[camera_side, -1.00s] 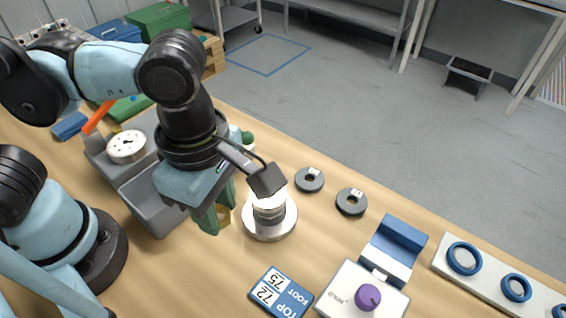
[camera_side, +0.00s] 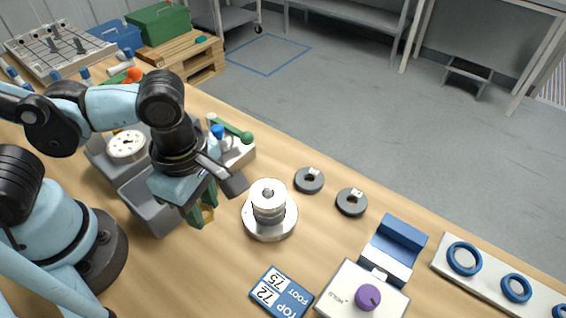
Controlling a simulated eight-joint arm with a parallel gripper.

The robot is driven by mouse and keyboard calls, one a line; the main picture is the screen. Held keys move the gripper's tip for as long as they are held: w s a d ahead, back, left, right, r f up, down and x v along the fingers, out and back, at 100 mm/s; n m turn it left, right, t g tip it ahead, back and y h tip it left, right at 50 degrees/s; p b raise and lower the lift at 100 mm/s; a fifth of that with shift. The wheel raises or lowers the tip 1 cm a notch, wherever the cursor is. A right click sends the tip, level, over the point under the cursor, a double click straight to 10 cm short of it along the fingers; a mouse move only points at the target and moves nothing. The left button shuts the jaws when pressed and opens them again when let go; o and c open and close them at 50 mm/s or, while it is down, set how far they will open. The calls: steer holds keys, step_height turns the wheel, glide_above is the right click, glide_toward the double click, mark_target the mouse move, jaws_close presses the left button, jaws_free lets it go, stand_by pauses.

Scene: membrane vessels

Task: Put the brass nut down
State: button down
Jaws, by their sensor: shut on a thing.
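The brass nut (camera_side: 207,215) shows as a yellow piece between the green fingers of my gripper (camera_side: 202,216). My gripper is shut on it and points down, left of the silver round vessel (camera_side: 270,222) and beside the grey bin (camera_side: 151,212). The fingers hide part of the nut. I cannot tell whether the nut touches the table.
Two dark slotted rings (camera_side: 351,202) lie right of the vessel. A blue label card (camera_side: 281,293) and a white box with a purple knob (camera_side: 368,297) lie in front. Wood in front of the bin is bare.

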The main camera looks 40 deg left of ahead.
mark_target(218, 219)
steer(key=w, duration=0.1)
steer(key=w+a+f, duration=0.1)
steer(key=w+f, duration=0.1)
steer(key=shift+w+a+f, duration=0.1)
steer(key=shift+a, duration=0.25)
steer(key=shift+f, duration=2)
steer(key=shift+f, duration=0.15)
steer(key=c, duration=0.8)
jaws_free()
